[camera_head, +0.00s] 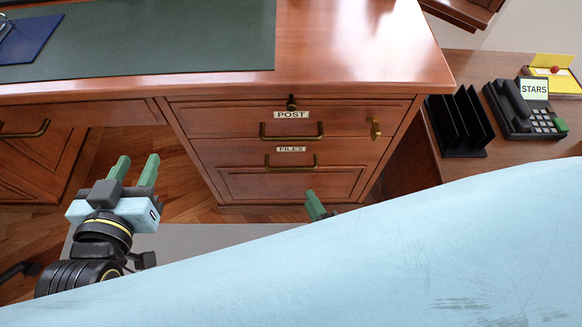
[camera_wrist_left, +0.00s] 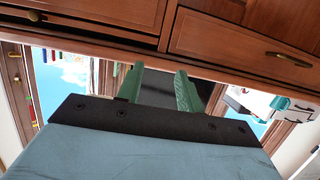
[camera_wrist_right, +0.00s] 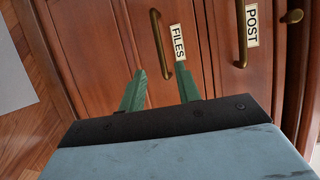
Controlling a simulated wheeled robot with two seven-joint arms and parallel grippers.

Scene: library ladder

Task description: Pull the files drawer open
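The files drawer (camera_head: 235,158) is the lower drawer of the wooden desk and looks shut. It bears a FILES label (camera_head: 291,149) and a brass bar handle (camera_head: 291,165). My right gripper (camera_head: 316,206) is below that handle in the head view, mostly hidden behind my light blue arm. In the right wrist view its two green fingers (camera_wrist_right: 162,88) are apart and empty, with the files handle (camera_wrist_right: 158,45) ahead of them, not visibly touched. My left gripper (camera_head: 135,169) is open and empty at the left, over the floor beside the desk drawers.
The post drawer (camera_head: 230,122) with its handle (camera_head: 291,137) sits above and looks shut. A small brass key (camera_head: 375,129) sticks out at its right. A side table at the right holds a black file rack (camera_head: 458,122) and a telephone (camera_head: 522,112). Open floor lies left of the drawers.

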